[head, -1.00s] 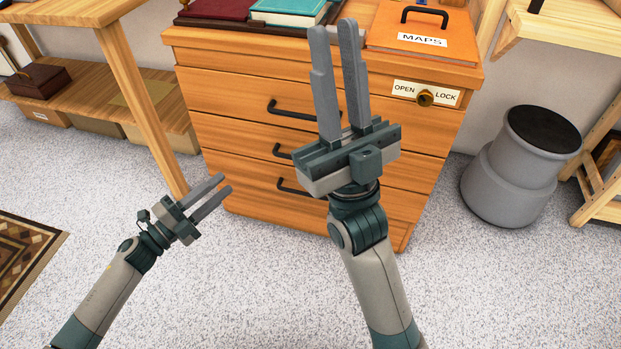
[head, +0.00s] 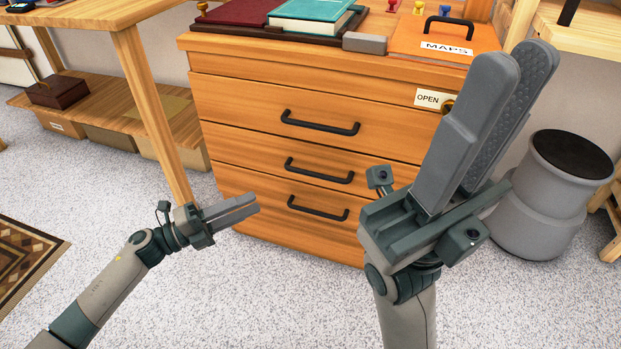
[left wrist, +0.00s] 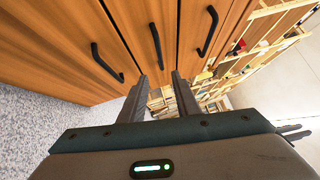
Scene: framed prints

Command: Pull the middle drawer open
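The wooden drawer cabinet (head: 290,97) has drawers with dark bar handles, all shut. The middle drawer's handle (head: 319,170) lies between the upper handle (head: 320,123) and the lower handle (head: 318,208). My left gripper (head: 256,203) is empty, left of the handles and apart from them. In the left wrist view its fingers (left wrist: 160,92) are spread, and the middle handle (left wrist: 156,46) lies ahead in line with their gap.
A grey stool (head: 545,200) stands right of the cabinet. A wooden table leg (head: 155,110) stands close to its left. Books (head: 310,14) and an orange MAPS case (head: 445,38) lie on top. The speckled floor before the drawers is clear.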

